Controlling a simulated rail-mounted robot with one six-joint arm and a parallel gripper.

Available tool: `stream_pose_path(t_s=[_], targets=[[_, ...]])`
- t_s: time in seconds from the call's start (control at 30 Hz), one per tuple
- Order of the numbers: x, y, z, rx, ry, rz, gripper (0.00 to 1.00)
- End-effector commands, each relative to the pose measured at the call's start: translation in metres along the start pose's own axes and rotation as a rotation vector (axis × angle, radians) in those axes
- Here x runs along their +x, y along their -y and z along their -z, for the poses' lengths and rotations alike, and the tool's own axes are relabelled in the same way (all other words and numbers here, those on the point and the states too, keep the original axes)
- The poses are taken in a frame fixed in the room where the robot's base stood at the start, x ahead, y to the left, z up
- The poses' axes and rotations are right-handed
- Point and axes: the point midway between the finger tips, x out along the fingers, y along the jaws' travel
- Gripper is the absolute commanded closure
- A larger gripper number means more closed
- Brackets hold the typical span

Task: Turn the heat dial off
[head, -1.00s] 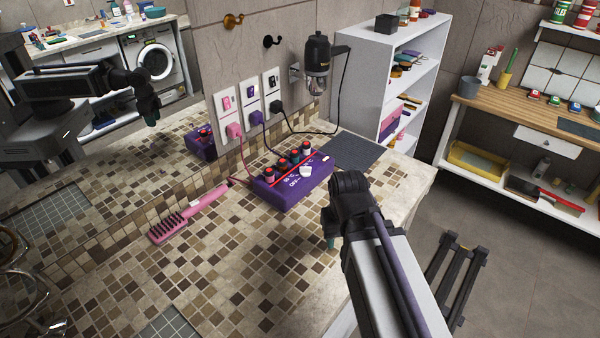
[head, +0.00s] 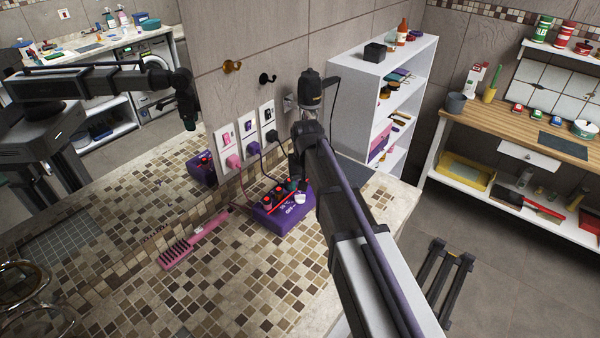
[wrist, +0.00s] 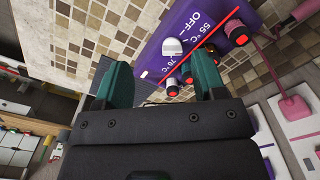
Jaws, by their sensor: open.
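The heat dial (head: 300,198) is a white knob on top of a purple heater box (head: 268,219) that holds several red-topped rollers. In the wrist view the dial (wrist: 172,47) sits beside the labels OFF, 55 °C and 70 °C on the box (wrist: 153,62); I cannot tell which mark it points to. My gripper (wrist: 161,62) has two teal fingers spread apart with nothing held. It is above the box, and the dial and some rollers show beyond and between the fingertips, apart from them. In the head view my arm hides most of the gripper.
A pink brush (head: 193,241) lies left of the box on the tiled counter (head: 200,290). Plugs and cords run from wall sockets (head: 247,133) behind the box. A dark hair dryer (head: 311,88) hangs on the wall. A white shelf (head: 375,85) stands beyond the counter.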

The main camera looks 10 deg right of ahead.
Motion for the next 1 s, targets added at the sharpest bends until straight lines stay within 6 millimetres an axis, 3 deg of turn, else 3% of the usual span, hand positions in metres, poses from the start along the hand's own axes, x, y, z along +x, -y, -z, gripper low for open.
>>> stream_pose_path(t_s=[0.03,0.13,0.37,0.8,1.0], targets=[[-0.017,0.009,0.044,0.037,0.001,0.0,0.36],[-0.006,0.013,0.068,0.116,0.001,0.0,0.36],[0.002,0.011,0.059,0.154,0.0,0.0,0.36],[0.095,0.011,0.059,0.153,0.0,0.0,0.36],[0.105,0.011,0.059,0.153,0.0,0.0,0.36]])
